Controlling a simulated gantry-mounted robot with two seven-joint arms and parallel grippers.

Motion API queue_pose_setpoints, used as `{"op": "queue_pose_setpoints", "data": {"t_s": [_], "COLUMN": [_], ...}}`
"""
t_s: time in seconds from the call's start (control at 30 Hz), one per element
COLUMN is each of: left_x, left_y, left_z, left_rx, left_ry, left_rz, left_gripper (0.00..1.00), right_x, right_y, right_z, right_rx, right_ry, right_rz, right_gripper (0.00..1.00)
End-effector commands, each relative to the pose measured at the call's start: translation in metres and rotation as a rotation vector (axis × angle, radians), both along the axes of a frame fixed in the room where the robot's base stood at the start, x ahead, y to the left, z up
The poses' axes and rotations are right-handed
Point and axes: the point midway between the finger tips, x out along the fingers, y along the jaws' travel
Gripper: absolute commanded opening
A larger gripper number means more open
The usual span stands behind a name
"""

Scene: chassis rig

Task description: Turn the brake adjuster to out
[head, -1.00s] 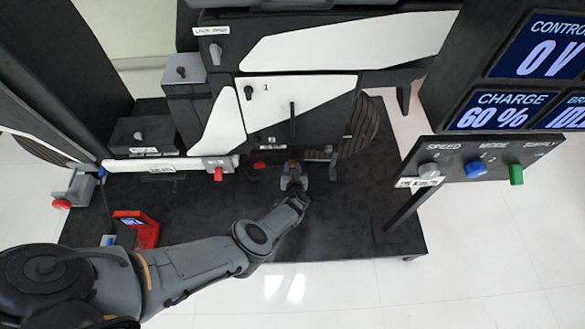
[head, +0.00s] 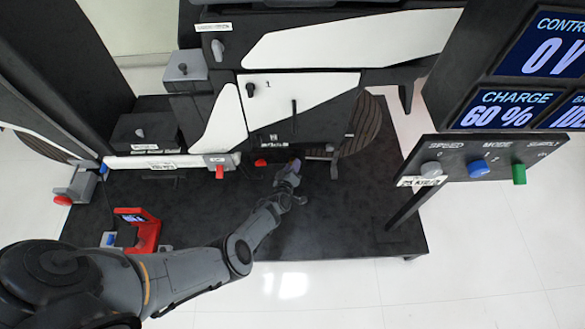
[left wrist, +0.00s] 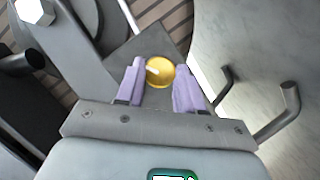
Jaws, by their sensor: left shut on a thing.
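The brake adjuster shows in the left wrist view as a round yellow knob (left wrist: 160,72) with a pale pointer mark. My left gripper (left wrist: 160,86) has its two lilac finger pads on either side of the knob and is shut on it. In the head view my left gripper (head: 294,166) is low at the front of the rig, below the white panel marked 1, and it hides the knob. The labels by the knob are not readable. My right gripper is in neither view.
A red knob (head: 260,162) sits just left of my left gripper. A pedal-like bar (head: 320,154) and a dark ribbed disc (head: 360,130) are to its right. A console (head: 480,170) with three knobs stands at right. A red device (head: 143,230) lies on the dark platform.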

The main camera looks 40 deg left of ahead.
Motion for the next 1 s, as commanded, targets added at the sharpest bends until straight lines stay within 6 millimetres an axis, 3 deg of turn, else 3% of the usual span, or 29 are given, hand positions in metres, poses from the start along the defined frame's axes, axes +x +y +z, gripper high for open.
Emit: {"op": "queue_pose_setpoints", "data": {"t_s": [1.0], "left_x": [-0.002], "left_y": [0.003], "left_z": [-0.011], "left_rx": [-0.675], "left_ry": [-0.601], "left_rz": [0.003], "left_gripper": [0.07], "right_x": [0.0], "right_y": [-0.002], "right_z": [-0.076], "right_rx": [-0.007], "right_ry": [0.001], "right_rz": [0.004], "right_gripper": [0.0]}}
